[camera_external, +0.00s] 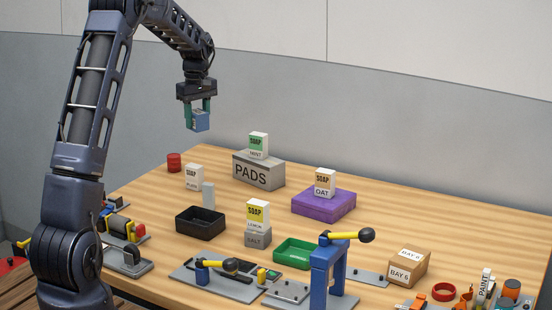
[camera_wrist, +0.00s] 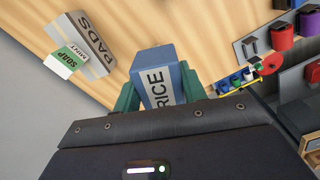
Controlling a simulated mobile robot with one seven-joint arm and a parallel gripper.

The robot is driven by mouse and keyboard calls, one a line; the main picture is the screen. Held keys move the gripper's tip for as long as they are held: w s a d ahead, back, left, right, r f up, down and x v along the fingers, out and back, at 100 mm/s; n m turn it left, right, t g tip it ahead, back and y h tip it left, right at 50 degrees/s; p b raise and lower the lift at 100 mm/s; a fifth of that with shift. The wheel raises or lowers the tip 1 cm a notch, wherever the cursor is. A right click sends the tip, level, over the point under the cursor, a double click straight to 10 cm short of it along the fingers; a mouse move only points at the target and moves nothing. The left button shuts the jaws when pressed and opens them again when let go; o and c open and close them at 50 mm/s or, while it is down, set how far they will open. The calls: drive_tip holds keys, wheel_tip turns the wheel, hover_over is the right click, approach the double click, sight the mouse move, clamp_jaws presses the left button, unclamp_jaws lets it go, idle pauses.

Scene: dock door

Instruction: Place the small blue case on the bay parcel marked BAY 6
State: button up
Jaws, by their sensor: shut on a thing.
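My gripper (camera_external: 197,107) is shut on a small blue case (camera_external: 201,121) and holds it in the air above the far left part of the table. In the wrist view the case (camera_wrist: 166,76) sits between the green fingers of my gripper (camera_wrist: 160,90), with a white label reading RICE. The parcel marked BAY 6 (camera_external: 408,268) is a brown box near the front right of the table, with BAY 6 on its top and front. Its top holds nothing. It does not show in the wrist view.
A grey PADS box (camera_external: 259,172) carries a soap box, and a purple block (camera_external: 324,203) carries another. A black tray (camera_external: 200,223), a green tray (camera_external: 294,253) and a blue stand with a yellow lever (camera_external: 328,270) lie between my gripper and the parcel.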

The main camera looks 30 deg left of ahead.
drive_tip(key=w+d+r+m, duration=0.1)
drive_tip(key=w+d+m, duration=0.1)
drive_tip(key=d, duration=0.7)
drive_tip(key=w+d+m, duration=0.1)
drive_tip(key=d+m, duration=0.1)
drive_tip(key=d, duration=0.8)
wheel_tip(320, 180, up, 4)
drive_tip(key=m, duration=1)
hover_over(410, 255)
wheel_tip(410, 255, down, 20)
drive_tip(key=shift+s+r, duration=0.1)
drive_tip(key=shift+r, duration=0.15)
drive_tip(key=o, duration=0.9)
drive_tip(key=shift+f, duration=0.1)
drive_tip(key=shift+o, duration=0.4)
